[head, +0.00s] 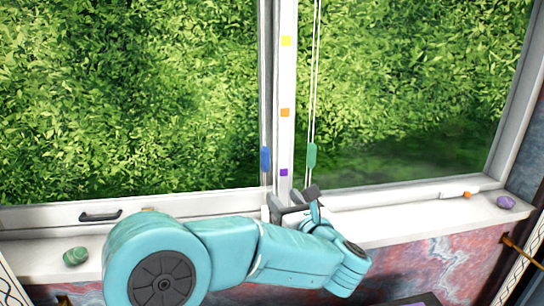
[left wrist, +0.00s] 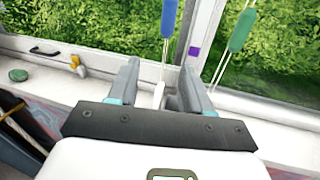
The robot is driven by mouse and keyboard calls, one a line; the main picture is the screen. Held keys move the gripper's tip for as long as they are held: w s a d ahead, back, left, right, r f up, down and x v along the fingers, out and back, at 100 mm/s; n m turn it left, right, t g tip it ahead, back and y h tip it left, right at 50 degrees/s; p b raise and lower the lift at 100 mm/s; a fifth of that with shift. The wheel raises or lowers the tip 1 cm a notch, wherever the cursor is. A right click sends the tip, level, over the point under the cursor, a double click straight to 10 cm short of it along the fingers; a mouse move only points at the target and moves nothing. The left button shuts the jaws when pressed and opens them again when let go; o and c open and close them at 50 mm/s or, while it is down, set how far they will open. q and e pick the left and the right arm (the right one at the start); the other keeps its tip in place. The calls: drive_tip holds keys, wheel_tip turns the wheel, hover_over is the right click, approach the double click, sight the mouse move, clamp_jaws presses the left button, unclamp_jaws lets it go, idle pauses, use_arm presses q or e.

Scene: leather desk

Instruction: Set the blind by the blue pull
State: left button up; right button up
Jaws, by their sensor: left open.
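The blue pull (head: 265,158) hangs upright on its cords, left of the white window post (head: 285,135). It also shows in the left wrist view (left wrist: 168,18), above and beyond the jaws. My left gripper (head: 290,203) is open at the sill, below the blue pull and apart from it. In the left wrist view (left wrist: 160,72), a thin cord and a small white piece (left wrist: 158,95) show between the fingers; I cannot tell whether they touch. The post carries yellow (head: 286,41), orange (head: 285,112) and purple (head: 284,172) marks; the pull hangs slightly above purple's height. No blind slats show.
A green pull (head: 311,156) hangs close by on the right of the post. A dark window handle (head: 100,216) is at left.

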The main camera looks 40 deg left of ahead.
sight(266, 158)
use_arm(q)
drive_tip(key=shift+d+r, duration=0.7)
drive_tip(key=shift+r, duration=1.3)
drive_tip(key=shift+t, duration=0.3)
drive_tip(key=p+x, duration=0.6)
drive_tip(key=x, duration=0.8)
drive_tip(key=shift+w+a+p, duration=0.1)
drive_tip(key=shift+a+p, duration=0.2)
drive_tip(key=shift+w+a+f, duration=0.15)
drive_tip(key=shift+w+a, duration=0.2)
drive_tip(key=shift+a, duration=0.2)
clamp_jaws()
